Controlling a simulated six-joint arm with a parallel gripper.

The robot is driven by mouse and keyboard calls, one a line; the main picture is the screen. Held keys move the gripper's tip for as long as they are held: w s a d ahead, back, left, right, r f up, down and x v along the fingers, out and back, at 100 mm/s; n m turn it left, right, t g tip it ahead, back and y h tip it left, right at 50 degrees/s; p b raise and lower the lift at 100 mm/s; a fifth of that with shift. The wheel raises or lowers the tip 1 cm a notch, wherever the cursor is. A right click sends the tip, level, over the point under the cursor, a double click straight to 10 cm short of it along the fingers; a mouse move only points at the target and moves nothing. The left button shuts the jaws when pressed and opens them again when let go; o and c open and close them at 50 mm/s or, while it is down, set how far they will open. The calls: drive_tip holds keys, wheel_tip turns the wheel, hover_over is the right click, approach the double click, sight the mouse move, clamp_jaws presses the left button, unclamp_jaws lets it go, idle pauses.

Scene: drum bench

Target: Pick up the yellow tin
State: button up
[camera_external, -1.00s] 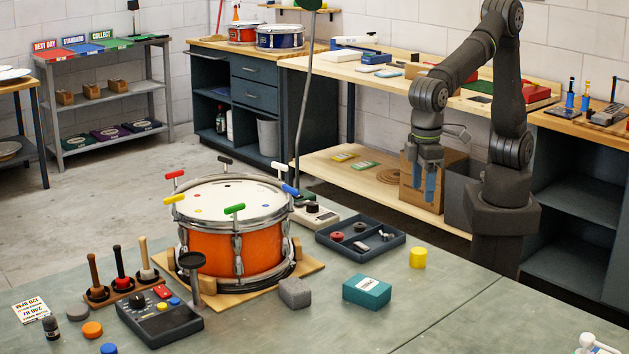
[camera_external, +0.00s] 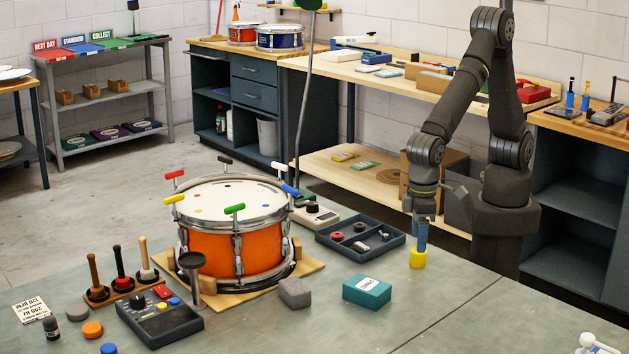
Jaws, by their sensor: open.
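The yellow tin (camera_external: 418,260) stands upright on the grey-green bench, right of the dark parts tray. My gripper (camera_external: 421,246) points straight down at the tin, its blue fingers at the tin's top. The fingers overlap each other from this side, so the gap between them is hidden. The jaws are open. I cannot tell whether the fingertips touch the tin or reach down around its sides.
The dark divided tray (camera_external: 392,249) with small parts lies just left of the tin. A teal box (camera_external: 367,292) and a grey block (camera_external: 295,292) are nearer the front. The orange drum (camera_external: 235,245) stands farther left. Bench right of the tin is clear.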

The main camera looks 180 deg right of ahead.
sight(418, 258)
drive_tip(key=f, duration=0.5)
drive_tip(key=shift+s+a+f, duration=0.1)
drive_tip(key=shift+s+a, duration=0.15)
drive_tip(key=shift+s, duration=0.15)
drive_tip(key=c, duration=1.1)
